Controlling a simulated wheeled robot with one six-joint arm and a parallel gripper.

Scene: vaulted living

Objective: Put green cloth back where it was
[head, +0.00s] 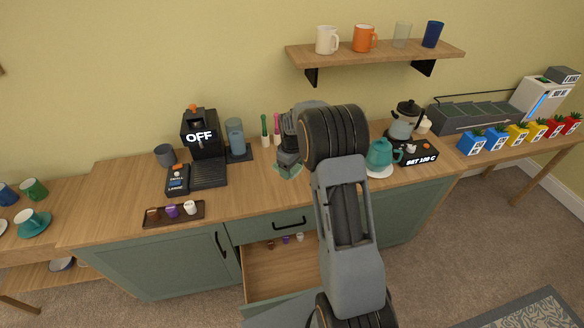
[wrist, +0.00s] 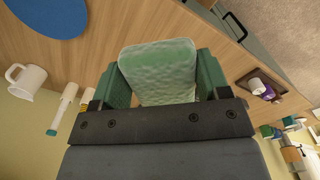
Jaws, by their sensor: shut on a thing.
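The green cloth (wrist: 158,72) is pale green and textured, and sits between the fingers of my gripper (wrist: 162,85) in the wrist view. My gripper is shut on it. In the head view my gripper (head: 289,163) is over the middle of the wooden counter (head: 240,200), and only a small part of the cloth (head: 286,172) shows below it. I cannot tell whether the cloth touches the counter. My arm hides part of the counter.
A coffee machine (head: 203,135) and a capsule tray (head: 175,214) stand left on the counter. A green-handled tool (head: 264,128) and a pink-handled one stand behind my gripper. A drawer (head: 275,275) below is open.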

